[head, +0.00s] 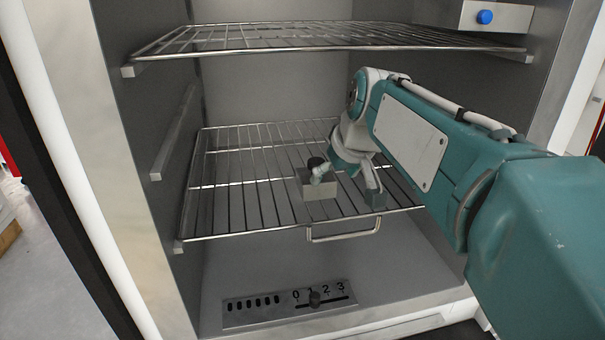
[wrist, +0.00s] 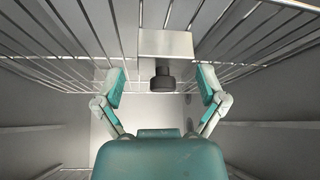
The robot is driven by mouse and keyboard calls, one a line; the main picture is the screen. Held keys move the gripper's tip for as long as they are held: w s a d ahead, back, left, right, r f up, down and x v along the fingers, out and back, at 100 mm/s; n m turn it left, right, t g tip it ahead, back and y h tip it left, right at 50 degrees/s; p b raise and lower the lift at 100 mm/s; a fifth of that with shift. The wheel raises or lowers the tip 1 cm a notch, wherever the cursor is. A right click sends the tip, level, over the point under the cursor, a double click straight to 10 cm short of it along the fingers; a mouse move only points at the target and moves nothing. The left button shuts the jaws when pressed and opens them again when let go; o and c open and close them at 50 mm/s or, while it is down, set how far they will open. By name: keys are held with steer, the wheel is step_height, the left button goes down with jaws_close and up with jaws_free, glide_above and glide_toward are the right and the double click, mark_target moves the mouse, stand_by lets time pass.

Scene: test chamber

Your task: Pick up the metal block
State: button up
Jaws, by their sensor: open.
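The metal block (head: 319,188) is a small grey block with a dark round knob (head: 317,163) on it. It sits on the lower wire rack, near the rack's front middle. In the wrist view the block (wrist: 165,43) is at the upper middle, with its dark knob (wrist: 162,80) pointing toward me. My gripper (head: 347,184) is at the block, with one finger near the knob and the other to the right of the block. In the wrist view my gripper (wrist: 160,87) is open, with its fingers spread on either side of the knob and apart from it.
The lower wire rack (head: 250,200) has a front handle (head: 343,236). An upper wire rack (head: 300,40) hangs above my arm. Chamber walls close in both sides. A panel with a slider (head: 290,302) is at the bottom. A box with a blue button (head: 485,17) is at the upper right.

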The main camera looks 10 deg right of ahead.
mark_target(316, 161)
steer(key=w, duration=0.2)
steer(key=w+a, duration=0.1)
steer(key=w, duration=0.4)
steer(key=shift+a+f, duration=0.1)
steer(key=shift+a, duration=0.25)
steer(key=shift+w+f, duration=0.15)
steer(key=shift+f, duration=0.35)
jaws_close()
